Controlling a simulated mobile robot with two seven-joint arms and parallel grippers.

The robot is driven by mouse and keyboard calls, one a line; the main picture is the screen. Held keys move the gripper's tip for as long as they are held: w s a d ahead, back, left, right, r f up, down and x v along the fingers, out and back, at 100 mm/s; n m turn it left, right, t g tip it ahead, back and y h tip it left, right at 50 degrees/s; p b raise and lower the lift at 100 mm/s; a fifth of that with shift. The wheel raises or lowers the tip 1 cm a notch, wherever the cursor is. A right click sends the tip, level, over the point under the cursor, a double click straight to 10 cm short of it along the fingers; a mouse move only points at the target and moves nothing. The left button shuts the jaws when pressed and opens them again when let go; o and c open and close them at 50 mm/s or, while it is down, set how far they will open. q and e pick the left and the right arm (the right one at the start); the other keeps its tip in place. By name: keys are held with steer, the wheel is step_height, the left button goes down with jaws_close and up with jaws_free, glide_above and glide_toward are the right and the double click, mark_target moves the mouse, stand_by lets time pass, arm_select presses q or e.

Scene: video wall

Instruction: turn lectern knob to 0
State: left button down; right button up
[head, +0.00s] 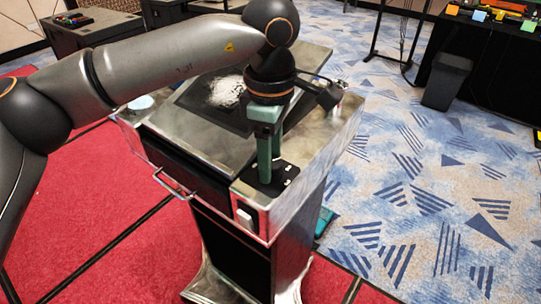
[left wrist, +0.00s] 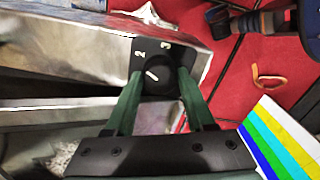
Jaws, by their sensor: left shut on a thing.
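The lectern (head: 310,150) is a metal stand with a sloped top. On its near right corner is a small black plate (head: 290,172). My left gripper (head: 266,170) points down at this plate, its green fingers hiding the knob in the head view. In the left wrist view the round black knob (left wrist: 158,80) sits between the fingertips of my left gripper (left wrist: 159,74), which is shut on it. The knob carries a short white slanted line. White digits 2 and 3 show on the plate beside it; other marks are hidden. My right gripper is not in view.
A drawer handle (head: 174,187) and a white switch (head: 246,218) are on the lectern's front. A dark bin (head: 447,82) stands far right, below a table with coloured items. An orange ring (left wrist: 268,80) lies on the red carpet.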

arm_select(q)
steer(key=n+b, duration=0.1)
steer(key=n, duration=0.3)
steer(key=shift+n, duration=0.3)
steer(key=n+b, duration=0.1)
steer(key=n, duration=0.1)
steer(key=shift+n, duration=0.3)
steer(key=n+b, duration=0.1)
steer(key=n, duration=0.3)
steer(key=shift+n, duration=0.3)
steer(key=n+b, duration=0.1)
steer(key=n, duration=0.3)
steer(key=shift+n, duration=0.3)
steer(key=n+b, duration=0.1)
steer(key=n, duration=0.3)
steer(key=shift+n+b, duration=0.3)
steer(key=shift+n, duration=1.1)
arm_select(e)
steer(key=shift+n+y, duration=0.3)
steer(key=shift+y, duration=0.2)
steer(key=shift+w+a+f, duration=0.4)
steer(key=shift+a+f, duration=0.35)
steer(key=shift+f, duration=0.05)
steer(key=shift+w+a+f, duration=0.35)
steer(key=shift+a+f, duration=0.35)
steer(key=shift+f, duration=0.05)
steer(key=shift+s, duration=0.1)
arm_select(q)
steer(key=shift+c, duration=1.3)
jaws_free()
